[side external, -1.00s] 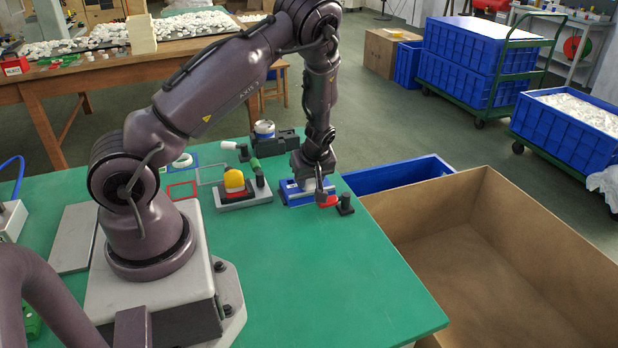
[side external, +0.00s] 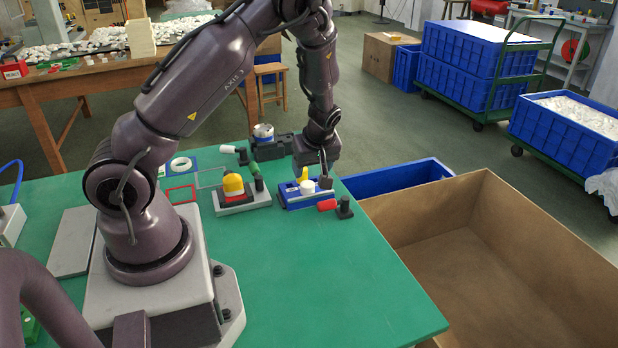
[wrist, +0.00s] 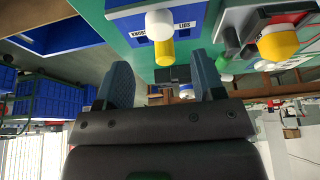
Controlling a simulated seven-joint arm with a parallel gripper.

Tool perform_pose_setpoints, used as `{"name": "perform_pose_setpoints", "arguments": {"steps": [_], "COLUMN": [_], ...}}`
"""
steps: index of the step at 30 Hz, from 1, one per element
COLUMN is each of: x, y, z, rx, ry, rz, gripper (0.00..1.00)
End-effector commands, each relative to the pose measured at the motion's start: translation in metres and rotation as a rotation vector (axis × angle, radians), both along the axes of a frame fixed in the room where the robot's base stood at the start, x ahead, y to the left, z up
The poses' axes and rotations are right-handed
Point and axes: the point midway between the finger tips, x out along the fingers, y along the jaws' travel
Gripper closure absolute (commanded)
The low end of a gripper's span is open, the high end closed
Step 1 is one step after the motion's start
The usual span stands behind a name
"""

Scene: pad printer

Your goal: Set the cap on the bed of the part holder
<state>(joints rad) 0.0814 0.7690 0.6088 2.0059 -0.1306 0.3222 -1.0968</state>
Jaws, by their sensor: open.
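A blue holder (side external: 291,200) stands near the right edge of the green table, and its white labels read KNOBS and LIDS in the wrist view (wrist: 188,24). A small white rounded piece (side external: 308,187) rests on it, beside an upright yellow piece (side external: 304,174). In the wrist view, the white piece (wrist: 158,24) and yellow piece (wrist: 164,52) lie beyond my fingers. Which one is the cap I cannot tell. My gripper (wrist: 163,78) is open, with nothing between its fingers, just above the holder. A grey fixture (side external: 240,205) to its left carries a yellow-topped part (side external: 233,185).
A red-handled clamp (side external: 327,204) on a dark post stands just in front of the blue holder. A green-handled clamp (side external: 255,168) stands by the grey fixture. A blue bin (side external: 400,178) and a large cardboard box (side external: 500,260) lie right. The table's front is clear.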

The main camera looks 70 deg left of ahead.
Motion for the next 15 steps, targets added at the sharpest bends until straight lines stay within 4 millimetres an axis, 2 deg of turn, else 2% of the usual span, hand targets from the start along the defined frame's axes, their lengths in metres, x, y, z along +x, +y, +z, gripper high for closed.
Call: {"name": "perform_pose_setpoints", "arguments": {"steps": [1,4,11,15], "x": [0.001,0.001,0.0,-0.001], "y": [-0.006,-0.012,-0.022,-0.042], "z": [0.011,0.028,0.049,0.066], "rx": [0.0,-0.001,-0.007,-0.079], "ry": [-0.005,-0.003,-0.002,-0.012], "rz": [-0.004,-0.002,-0.006,-0.086], "gripper": [0.38,0.38,0.38,0.38]}}
